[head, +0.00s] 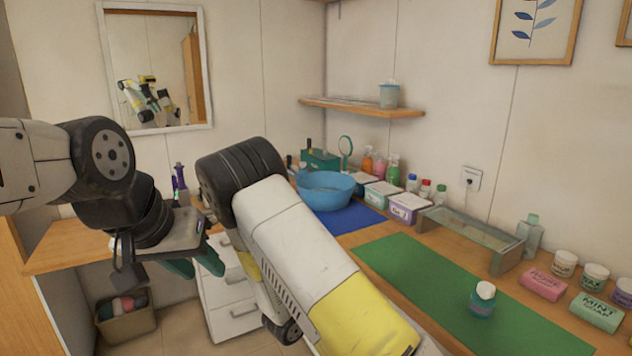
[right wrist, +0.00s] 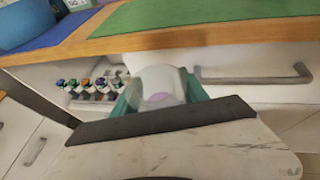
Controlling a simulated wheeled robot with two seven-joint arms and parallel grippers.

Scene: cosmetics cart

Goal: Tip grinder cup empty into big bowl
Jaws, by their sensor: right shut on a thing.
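The big blue bowl (head: 325,190) stands on the blue mat (head: 352,218) at the back of the counter. Part of it also shows at the top left of the right wrist view (right wrist: 25,22). My right gripper (right wrist: 160,95) is shut on a whitish, translucent cup (right wrist: 160,82) with a faint purple patch, in front of the drawer fronts and apart from the bowl. In the head view my right arm hides that gripper and the cup. My left gripper (head: 195,263) hangs at the left, open and empty, its green fingers apart.
Spray bottles (head: 380,166), boxes (head: 408,207) and a glass-topped stand (head: 470,236) line the wall side. A rack of small bottles (right wrist: 92,90) and a drawer handle (right wrist: 252,76) lie near the held cup.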

